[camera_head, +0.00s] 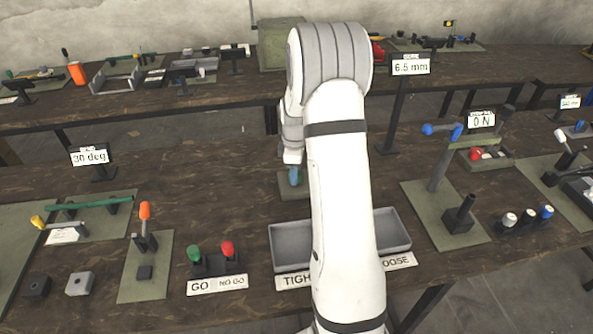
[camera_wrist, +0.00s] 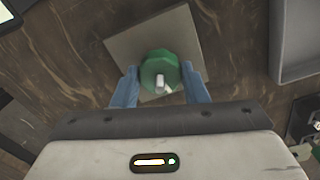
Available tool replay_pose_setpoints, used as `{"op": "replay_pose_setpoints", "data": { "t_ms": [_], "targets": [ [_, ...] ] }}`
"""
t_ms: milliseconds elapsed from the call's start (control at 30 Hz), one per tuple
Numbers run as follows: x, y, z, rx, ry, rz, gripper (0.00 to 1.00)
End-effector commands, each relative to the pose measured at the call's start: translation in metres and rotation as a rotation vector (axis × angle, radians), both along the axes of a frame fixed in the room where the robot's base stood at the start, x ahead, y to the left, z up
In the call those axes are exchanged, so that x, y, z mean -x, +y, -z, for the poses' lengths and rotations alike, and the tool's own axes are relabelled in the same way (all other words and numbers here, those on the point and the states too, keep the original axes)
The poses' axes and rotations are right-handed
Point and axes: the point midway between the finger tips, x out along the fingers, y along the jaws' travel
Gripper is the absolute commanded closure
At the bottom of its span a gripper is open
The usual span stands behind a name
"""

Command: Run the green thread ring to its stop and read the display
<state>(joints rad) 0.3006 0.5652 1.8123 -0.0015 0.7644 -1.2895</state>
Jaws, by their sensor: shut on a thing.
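The green thread ring (camera_wrist: 154,66) shows in the wrist view, around a pale stud (camera_wrist: 159,81) above a square grey-green plate (camera_wrist: 119,49). My gripper (camera_wrist: 161,84) has its two blue fingers on either side of the ring and is shut on it. In the head view my gripper (camera_head: 294,176) is low over the small plate (camera_head: 287,191) behind the trays, and my arm hides much of that area. The ring's stop cannot be made out. Displays read 30 deg (camera_head: 90,157), 6.5 mm (camera_head: 411,67) and 0 N (camera_head: 481,120); which belongs to the ring is unclear.
Two grey trays (camera_head: 289,234), labelled TIGHT and LOOSE, stand in front, partly behind my arm. A GO / NO GO stand (camera_head: 214,265) with green and red knobs is left of them. A lever press (camera_head: 440,175) stands on the right. Bare bench lies left of my gripper.

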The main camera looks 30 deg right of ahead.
Motion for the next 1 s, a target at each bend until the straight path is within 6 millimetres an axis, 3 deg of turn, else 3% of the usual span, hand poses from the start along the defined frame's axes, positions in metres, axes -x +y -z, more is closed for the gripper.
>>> {"op": "replay_pose_setpoints", "data": {
  "t_ms": [667, 1000],
  "targets": [
    [-0.0012, 0.0011, -0.0002, -0.002, -0.002, 0.087, 0.83],
    [-0.0019, 0.0005, 0.0005, -0.002, -0.004, 0.31, 0.83]
  ]
}}
